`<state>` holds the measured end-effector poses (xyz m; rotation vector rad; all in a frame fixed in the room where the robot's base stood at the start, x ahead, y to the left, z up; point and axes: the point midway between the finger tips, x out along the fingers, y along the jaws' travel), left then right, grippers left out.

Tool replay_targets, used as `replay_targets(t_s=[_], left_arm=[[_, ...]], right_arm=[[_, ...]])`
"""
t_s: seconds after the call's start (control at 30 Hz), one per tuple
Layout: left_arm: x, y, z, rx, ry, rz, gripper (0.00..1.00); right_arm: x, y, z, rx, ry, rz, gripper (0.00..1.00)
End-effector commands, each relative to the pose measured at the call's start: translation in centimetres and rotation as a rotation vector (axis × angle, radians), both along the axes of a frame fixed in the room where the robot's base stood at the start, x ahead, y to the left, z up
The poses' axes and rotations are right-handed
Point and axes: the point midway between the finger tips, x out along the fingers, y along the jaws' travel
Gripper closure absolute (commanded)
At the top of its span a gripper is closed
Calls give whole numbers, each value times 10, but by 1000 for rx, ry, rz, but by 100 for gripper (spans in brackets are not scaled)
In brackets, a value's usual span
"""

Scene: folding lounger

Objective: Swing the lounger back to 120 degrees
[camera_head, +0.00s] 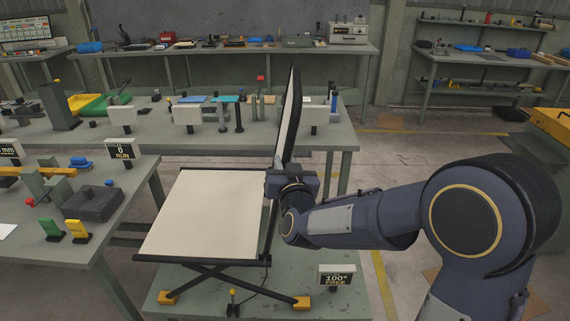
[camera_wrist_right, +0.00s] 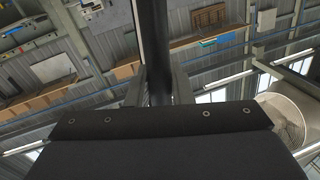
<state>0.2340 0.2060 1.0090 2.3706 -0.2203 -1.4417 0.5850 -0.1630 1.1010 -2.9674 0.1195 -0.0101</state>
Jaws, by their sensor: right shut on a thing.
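The lounger has a cream seat (camera_head: 205,215) in a dark frame, on crossed dark legs with yellow feet. Its back (camera_head: 287,120) stands nearly upright at the seat's right side and shows almost edge-on. My right gripper (camera_head: 280,176) is at the lower part of the back and hides some of it. In the right wrist view its two fingers (camera_wrist_right: 158,88) are on either side of a dark frame bar (camera_wrist_right: 156,45), shut on it. A small sign (camera_head: 337,279) in front of the lounger reads 100° FREE. My left gripper is not in view.
The lounger stands on a low green-grey platform (camera_head: 205,308). A workbench (camera_head: 70,235) with fixtures and a sign reading 0 RUN is at the left. A longer bench (camera_head: 240,138) with tools stands behind the back. Open floor (camera_head: 425,160) lies to the right.

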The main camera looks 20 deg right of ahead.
Motion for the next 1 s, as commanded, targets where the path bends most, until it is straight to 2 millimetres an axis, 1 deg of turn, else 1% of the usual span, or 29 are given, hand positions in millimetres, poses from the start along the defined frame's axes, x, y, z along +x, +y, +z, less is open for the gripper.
replay_targets(t_s=[0.13, 0.23, 0.37, 0.6, 0.8, 0.9, 1.0], left_arm=[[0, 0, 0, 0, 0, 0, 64], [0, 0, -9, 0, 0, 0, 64], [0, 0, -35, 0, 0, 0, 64], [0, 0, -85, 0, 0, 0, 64], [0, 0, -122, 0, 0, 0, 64], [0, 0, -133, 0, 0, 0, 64], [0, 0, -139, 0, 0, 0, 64]], right_arm=[[0, 0, 0, 1, 0, 0, 100], [-1, -6, -4, 16, -5, -3, 100], [-6, -25, -14, 72, -21, -7, 100], [-18, -66, -29, 195, -58, -6, 100], [-26, -93, -41, 281, -83, -4, 100], [-29, -102, -44, 311, -91, -3, 100], [-31, -107, -44, 328, -95, -3, 100]])
